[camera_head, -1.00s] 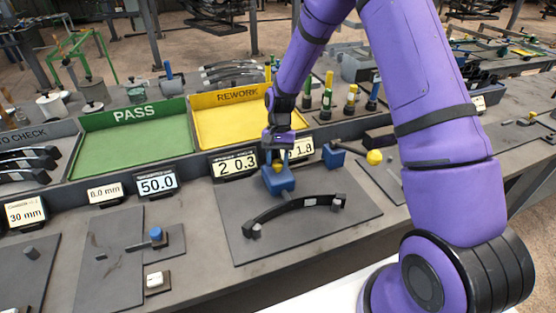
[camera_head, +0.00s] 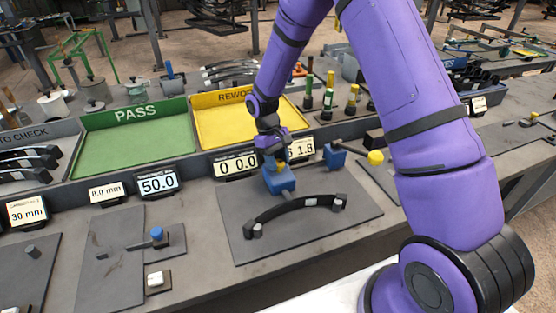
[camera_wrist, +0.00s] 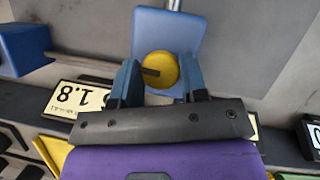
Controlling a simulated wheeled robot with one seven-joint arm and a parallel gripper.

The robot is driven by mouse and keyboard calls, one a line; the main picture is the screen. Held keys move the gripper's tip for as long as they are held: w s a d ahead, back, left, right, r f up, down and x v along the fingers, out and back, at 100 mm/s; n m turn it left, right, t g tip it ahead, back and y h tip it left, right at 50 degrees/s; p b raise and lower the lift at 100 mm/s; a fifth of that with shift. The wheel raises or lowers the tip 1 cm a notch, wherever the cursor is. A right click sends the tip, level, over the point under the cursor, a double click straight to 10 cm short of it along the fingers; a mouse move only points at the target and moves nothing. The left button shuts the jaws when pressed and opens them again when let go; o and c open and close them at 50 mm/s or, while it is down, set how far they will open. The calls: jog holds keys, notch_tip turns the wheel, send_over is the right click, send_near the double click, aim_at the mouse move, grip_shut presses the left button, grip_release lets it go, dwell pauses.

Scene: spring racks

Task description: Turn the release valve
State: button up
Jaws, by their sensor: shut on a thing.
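The release valve has a round yellow knob (camera_wrist: 160,70) with a dark bar mark, set on a blue block (camera_wrist: 190,30). In the head view the blue block (camera_head: 280,184) stands at the back of a grey plate, and the knob is mostly hidden by my gripper. My gripper (camera_wrist: 160,78) comes down from above and is shut on the yellow knob, one blue finger on each side of it. In the head view my gripper (camera_head: 278,160) is over the block. A display (camera_head: 237,164) behind the block reads about 0 0.0.
A black curved bar (camera_head: 297,211) lies on the plate in front of the block. A second blue block (camera_head: 334,156) and another yellow knob (camera_head: 375,158) stand to the right. Green PASS (camera_head: 135,140) and yellow REWORK (camera_head: 220,125) trays lie behind.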

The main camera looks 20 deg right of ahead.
jog(key=shift+n, duration=0.4)
jog(key=o, duration=0.9)
jog(key=v, duration=1)
jog(key=shift+a+r, duration=0.25)
jog(key=shift+r, duration=0.15)
